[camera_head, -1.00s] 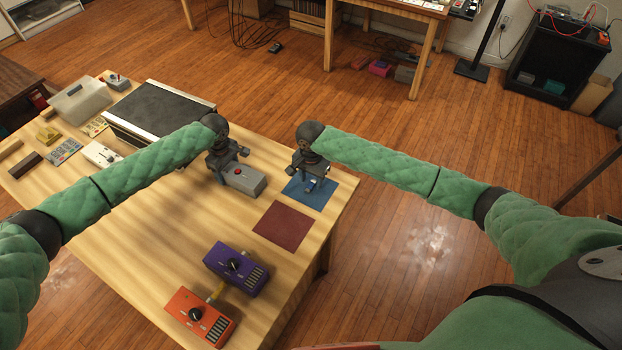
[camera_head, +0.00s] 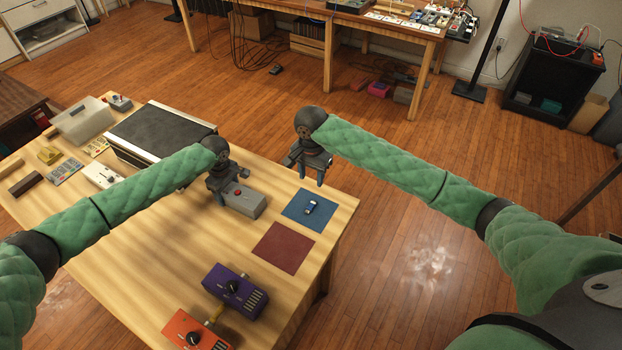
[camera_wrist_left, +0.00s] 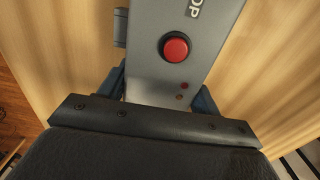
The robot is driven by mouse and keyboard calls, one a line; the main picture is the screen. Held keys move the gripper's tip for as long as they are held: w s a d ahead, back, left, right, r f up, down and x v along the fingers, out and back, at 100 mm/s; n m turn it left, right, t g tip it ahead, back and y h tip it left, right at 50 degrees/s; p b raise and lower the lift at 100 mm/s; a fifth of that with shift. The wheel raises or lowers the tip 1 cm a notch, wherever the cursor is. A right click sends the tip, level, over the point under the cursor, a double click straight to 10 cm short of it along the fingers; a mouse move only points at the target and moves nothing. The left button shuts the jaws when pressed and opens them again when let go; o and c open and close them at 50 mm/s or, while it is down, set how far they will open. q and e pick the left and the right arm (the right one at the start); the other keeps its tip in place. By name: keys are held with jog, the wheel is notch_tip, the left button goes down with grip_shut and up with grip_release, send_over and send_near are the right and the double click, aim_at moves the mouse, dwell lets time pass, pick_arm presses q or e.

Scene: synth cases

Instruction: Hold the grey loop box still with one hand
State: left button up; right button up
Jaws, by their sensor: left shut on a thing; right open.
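The grey loop box (camera_head: 247,202) is a small grey case with a red button, on the wooden table near its far edge. In the left wrist view the box (camera_wrist_left: 210,40) shows its red button, two small lights and part of its lettering. My left gripper (camera_head: 222,197) is shut on the near left end of the box; its fingers (camera_wrist_left: 160,88) lie on both sides of it. My right gripper (camera_head: 309,174) is open and empty, above the table's far right edge, behind the blue mat and apart from the box.
A blue mat (camera_head: 296,217) bears a small silver-and-dark piece (camera_head: 310,207). A dark red mat (camera_head: 283,256) lies nearer. Purple (camera_head: 247,294) and orange (camera_head: 183,334) pedal boxes stand at the front. A large dark-topped case (camera_head: 160,128) stands left of my left gripper.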

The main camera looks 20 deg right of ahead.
pick_arm(q)
jog(key=o, duration=1.2)
jog(key=shift+c, duration=0.2)
notch_tip(320, 180, up, 12)
jog(key=shift+f, duration=0.1)
notch_tip(320, 180, up, 10)
jog(key=p, duration=1)
